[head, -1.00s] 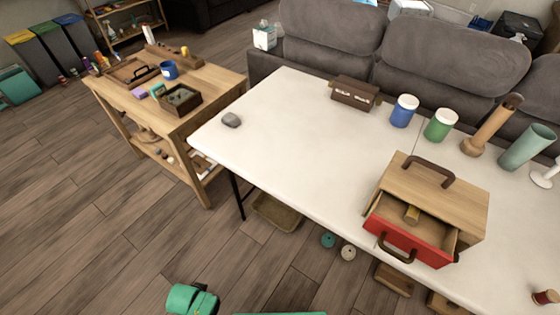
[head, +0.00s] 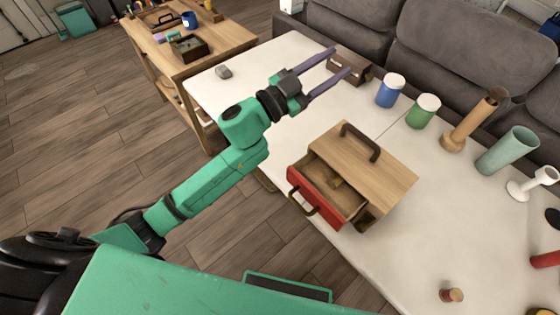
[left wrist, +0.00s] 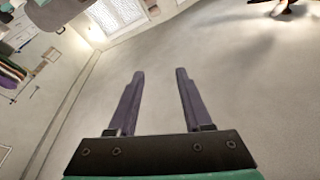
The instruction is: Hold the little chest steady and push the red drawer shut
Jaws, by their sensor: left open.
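The little wooden chest (head: 385,163) with a dark handle (head: 361,140) on top stands at the near edge of the white table. Its red drawer (head: 309,198) is pulled open toward the lower left, with a dark pull on its front. My right gripper is not in view.
A brown box (head: 349,66) lies by the left fingertips. A blue jar (head: 390,91), a green jar (head: 423,111), a wooden pestle-like piece (head: 470,120) and a green cup (head: 507,150) stand behind the chest. A grey stone (head: 224,72) lies at the table's left corner.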

